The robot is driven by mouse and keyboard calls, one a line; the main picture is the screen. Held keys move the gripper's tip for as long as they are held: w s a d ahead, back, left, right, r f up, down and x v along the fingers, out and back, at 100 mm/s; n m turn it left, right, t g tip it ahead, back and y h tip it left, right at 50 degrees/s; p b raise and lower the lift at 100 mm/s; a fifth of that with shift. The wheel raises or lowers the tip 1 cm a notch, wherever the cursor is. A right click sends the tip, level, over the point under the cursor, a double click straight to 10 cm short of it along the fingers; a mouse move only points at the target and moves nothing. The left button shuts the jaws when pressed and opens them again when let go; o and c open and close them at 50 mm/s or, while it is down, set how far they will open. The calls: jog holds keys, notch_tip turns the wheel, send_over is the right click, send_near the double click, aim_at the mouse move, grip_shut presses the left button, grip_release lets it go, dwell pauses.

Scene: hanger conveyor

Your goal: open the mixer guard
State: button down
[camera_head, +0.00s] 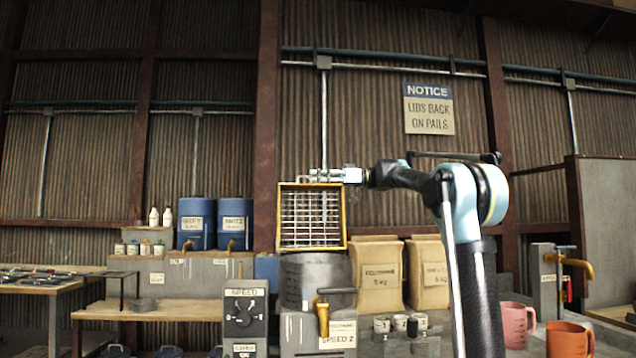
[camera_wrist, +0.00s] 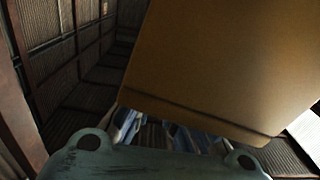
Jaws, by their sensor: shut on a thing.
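The mixer guard (camera_head: 311,217) is a yellow square frame with a pale metal grid. In the head view it stands roughly upright above the grey mixer bowl (camera_head: 312,283). My gripper (camera_head: 322,176) is at the guard's top edge, shut on it, with my arm coming in from the right. In the wrist view a large brownish-yellow surface (camera_wrist: 220,65) fills the upper right, probably the guard's frame close up. It hides part of my fingers, which show bluish just below it. The exact contact is hard to make out.
A speed dial box (camera_head: 245,314) and a brass tap (camera_head: 322,313) stand in front of the bowl. Two paper sacks (camera_head: 378,275) are just right of the guard, and blue drums (camera_head: 197,224) are at left. Pink and orange jugs (camera_head: 569,340) stand at lower right.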

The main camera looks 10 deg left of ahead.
jog(key=s+d+r+n, duration=0.1)
jog(key=s+n, duration=0.3)
jog(key=s, duration=0.4)
jog(key=shift+s+d+r, duration=0.15)
jog(key=shift+d, duration=0.5)
jog(key=c, duration=1.7)
grip_release()
jog(key=shift+d, duration=0.1)
jog(key=v, duration=1.2)
